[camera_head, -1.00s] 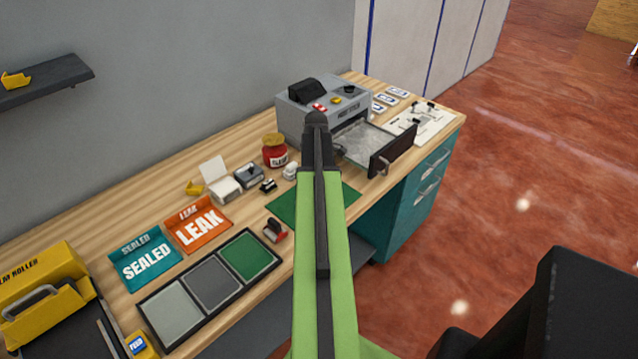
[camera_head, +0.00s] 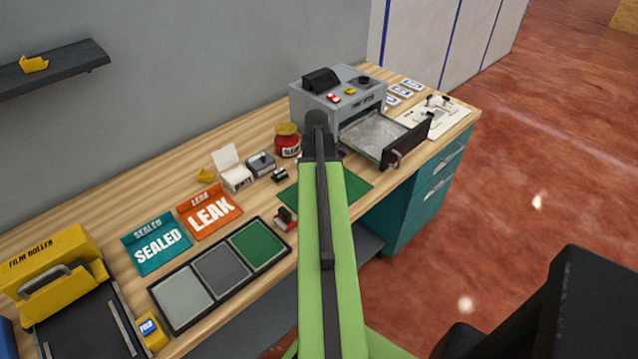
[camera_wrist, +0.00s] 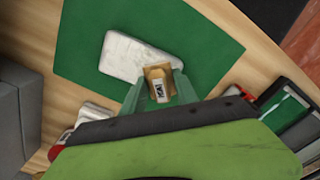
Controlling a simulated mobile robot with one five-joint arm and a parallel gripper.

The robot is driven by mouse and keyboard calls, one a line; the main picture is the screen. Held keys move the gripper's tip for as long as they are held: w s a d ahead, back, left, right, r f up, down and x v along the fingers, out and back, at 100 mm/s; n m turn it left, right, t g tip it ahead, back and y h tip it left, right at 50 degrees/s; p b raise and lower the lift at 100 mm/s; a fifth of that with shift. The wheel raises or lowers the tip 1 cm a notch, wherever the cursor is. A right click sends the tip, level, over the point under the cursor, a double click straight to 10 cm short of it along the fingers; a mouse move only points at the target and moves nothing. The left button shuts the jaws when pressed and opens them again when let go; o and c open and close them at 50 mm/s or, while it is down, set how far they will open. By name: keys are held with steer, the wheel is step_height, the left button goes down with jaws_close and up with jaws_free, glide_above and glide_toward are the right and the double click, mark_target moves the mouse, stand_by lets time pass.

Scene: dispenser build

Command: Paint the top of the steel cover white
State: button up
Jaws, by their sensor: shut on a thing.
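In the wrist view, a pale plate with rounded corners (camera_wrist: 138,57), which looks like the steel cover, lies flat on the green mat (camera_wrist: 212,40). Its top is whitish with faint grey mottling; I cannot tell whether that is paint or bare steel. My gripper (camera_wrist: 158,88) is shut on a small tan block with a white lettered label (camera_wrist: 158,84). The block is at the plate's near edge; I cannot tell whether they touch. In the head view my arm hides the gripper and plate. A white box marked WHITE (camera_head: 237,181) has its lid open.
A grey machine (camera_head: 350,100) with an open drawer (camera_head: 377,136) stands at the back right. A red jar (camera_head: 287,146), a grey box (camera_head: 261,164), SEALED (camera_head: 158,247) and LEAK (camera_head: 211,212) trays and a three-part tray (camera_head: 222,273) crowd the bench. A yellow film roller (camera_head: 52,270) is at left.

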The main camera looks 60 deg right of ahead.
steer(key=shift+w+a+f, duration=0.1)
steer(key=shift+a, duration=1.35)
step_height(320, 180, up, 6)
steer(key=p, duration=0.5)
steer(key=shift+p, duration=0.4)
steer(key=shift+d, duration=0.1)
step_height(320, 180, up, 3)
steer(key=p, duration=0.3)
